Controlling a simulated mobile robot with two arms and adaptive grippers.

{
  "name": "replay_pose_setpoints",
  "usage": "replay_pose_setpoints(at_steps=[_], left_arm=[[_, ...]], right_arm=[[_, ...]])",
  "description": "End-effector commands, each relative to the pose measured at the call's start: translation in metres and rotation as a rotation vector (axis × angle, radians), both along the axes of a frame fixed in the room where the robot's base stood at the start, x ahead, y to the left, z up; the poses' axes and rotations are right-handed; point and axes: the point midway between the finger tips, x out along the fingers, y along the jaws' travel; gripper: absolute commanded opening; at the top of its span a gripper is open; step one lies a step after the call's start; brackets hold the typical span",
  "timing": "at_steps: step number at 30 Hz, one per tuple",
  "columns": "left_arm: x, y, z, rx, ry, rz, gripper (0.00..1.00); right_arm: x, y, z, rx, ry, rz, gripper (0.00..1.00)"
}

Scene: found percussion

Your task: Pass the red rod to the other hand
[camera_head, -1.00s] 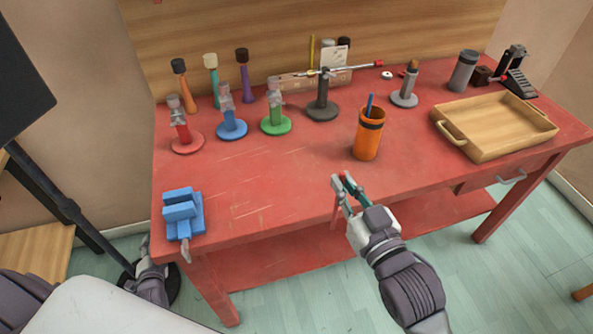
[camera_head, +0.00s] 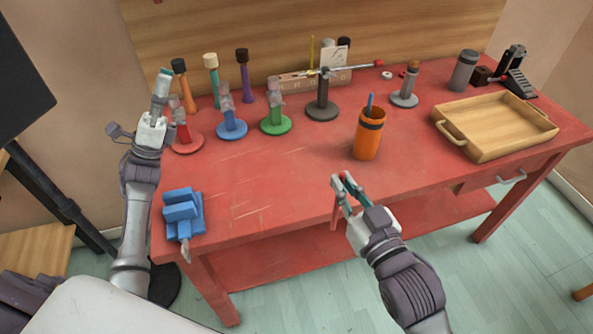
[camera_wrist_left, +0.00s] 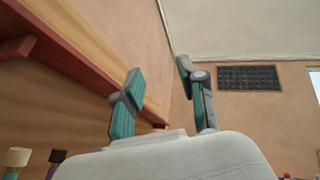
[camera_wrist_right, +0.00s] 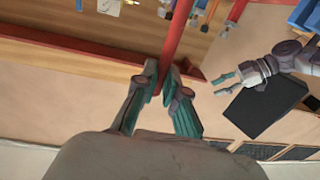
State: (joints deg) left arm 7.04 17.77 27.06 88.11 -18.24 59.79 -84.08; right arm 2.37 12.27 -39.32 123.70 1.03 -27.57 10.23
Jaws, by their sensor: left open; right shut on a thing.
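The red rod (camera_head: 334,214) is held in my right gripper (camera_head: 344,182), in front of the table's front edge, and part of it hangs below the fingers. In the right wrist view the rod (camera_wrist_right: 182,35) runs between the two shut fingertips (camera_wrist_right: 160,80). My left gripper (camera_head: 162,82) is raised at the left end of the table, pointing up, well away from the rod. In the left wrist view its fingers (camera_wrist_left: 156,85) are apart with nothing between them. The left gripper also shows at the right of the right wrist view (camera_wrist_right: 222,85).
A blue vise (camera_head: 182,214) sits at the table's front left corner. Red, blue (camera_head: 231,128) and green stands line the left back. An orange cup (camera_head: 367,140) stands mid-table and a wooden tray (camera_head: 470,153) at the right. The front middle of the red table (camera_head: 270,185) is clear.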

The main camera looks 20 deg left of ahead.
Motion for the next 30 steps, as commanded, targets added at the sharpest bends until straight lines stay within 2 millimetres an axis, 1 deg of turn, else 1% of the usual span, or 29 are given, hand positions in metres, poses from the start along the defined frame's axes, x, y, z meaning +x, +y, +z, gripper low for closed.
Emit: replay_pose_setpoints(at_steps=[1,2,3,5,6,8,9,11,12,14,15,18,21,24,26,30], left_arm=[[0.006,-0.027,0.012,0.088,-0.021,-0.054,0.41],[0.01,-0.045,0.016,0.14,-0.029,-0.088,0.41],[0.014,-0.068,0.02,0.211,-0.037,-0.137,0.41],[0.019,-0.104,0.022,0.323,-0.043,-0.215,0.41],[0.021,-0.127,0.022,0.401,-0.044,-0.268,0.41],[0.021,-0.163,0.018,0.53,-0.044,-0.35,0.41],[0.021,-0.186,0.012,0.623,-0.042,-0.405,0.41],[0.017,-0.219,-0.001,0.776,-0.032,-0.489,0.41],[0.014,-0.238,-0.012,0.882,-0.022,-0.544,0.41],[0.007,-0.261,-0.034,1.05,0.001,-0.624,0.41],[0.003,-0.272,-0.05,1.162,0.022,-0.672,0.41],[-0.006,-0.285,-0.087,1.396,0.08,-0.758,0.41],[-0.012,-0.284,-0.114,1.565,0.136,-0.81,0.41],[-0.015,-0.28,-0.13,1.665,0.172,-0.834,0.41],[-0.016,-0.28,-0.136,1.697,0.185,-0.842,0.41],[-0.019,-0.288,-0.146,1.714,0.193,-0.849,0.41]], right_arm=[[0.0,0.0,0.0,0.0,0.0,0.0,0.0],[0.0,0.0,0.0,0.0,0.0,0.0,0.0],[0.0,0.0,0.0,0.0,0.0,0.0,0.0],[0.0,0.0,0.0,0.0,0.0,0.0,0.0],[0.0,0.0,0.0,0.0,0.0,0.0,0.0],[0.0,0.0,0.0,0.0,0.0,0.0,0.0],[0.0,0.0,0.0,0.0,0.0,0.0,0.0],[0.0,0.0,0.0,0.0,0.0,0.0,0.0],[0.0,0.0,0.0,0.0,0.0,0.0,0.0],[0.0,0.0,0.0,0.0,0.0,0.0,0.0],[0.0,0.0,0.0,0.0,0.0,0.0,0.0],[0.0,0.0,0.0,0.0,0.0,0.0,0.0],[0.0,0.0,0.0,0.0,0.0,0.0,0.0],[0.0,0.0,0.0,0.0,0.0,0.0,0.0],[0.0,0.0,0.0,0.0,0.0,0.0,0.0],[0.0,0.0,0.0,0.0,0.0,0.0,0.0]])
